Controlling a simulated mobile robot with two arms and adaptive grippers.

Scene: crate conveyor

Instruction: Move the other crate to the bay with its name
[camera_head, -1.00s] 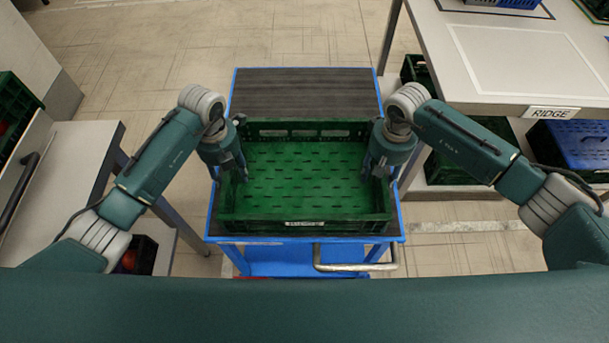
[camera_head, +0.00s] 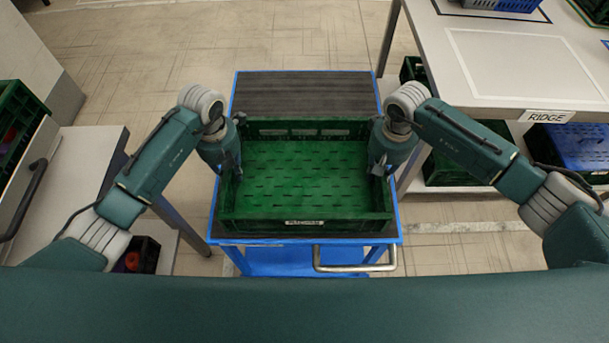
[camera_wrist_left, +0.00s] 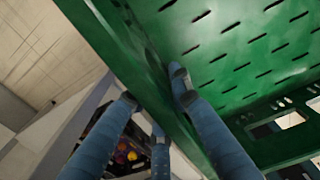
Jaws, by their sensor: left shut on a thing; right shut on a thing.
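A green, empty crate (camera_head: 305,226) sits on the dark top of a blue trolley (camera_head: 305,92), with a small white label on its near wall too blurred to read. My left gripper (camera_head: 233,172) is shut on the crate's left wall. In the left wrist view its fingers (camera_wrist_left: 160,95) straddle the wall of the crate (camera_wrist_left: 235,50). My right gripper (camera_head: 381,170) is shut on the crate's right wall. A bay outlined on the white table (camera_head: 520,65) at the right has a label reading RIDGE (camera_head: 547,116).
A blue and a green crate stand under the right table; a blue-grey crate (camera_head: 505,4) is at its far end. A grey counter (camera_head: 75,165) is at the left, with crates of red items beside and below it. The trolley's handle (camera_head: 355,259) faces me. Floor beyond the trolley is clear.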

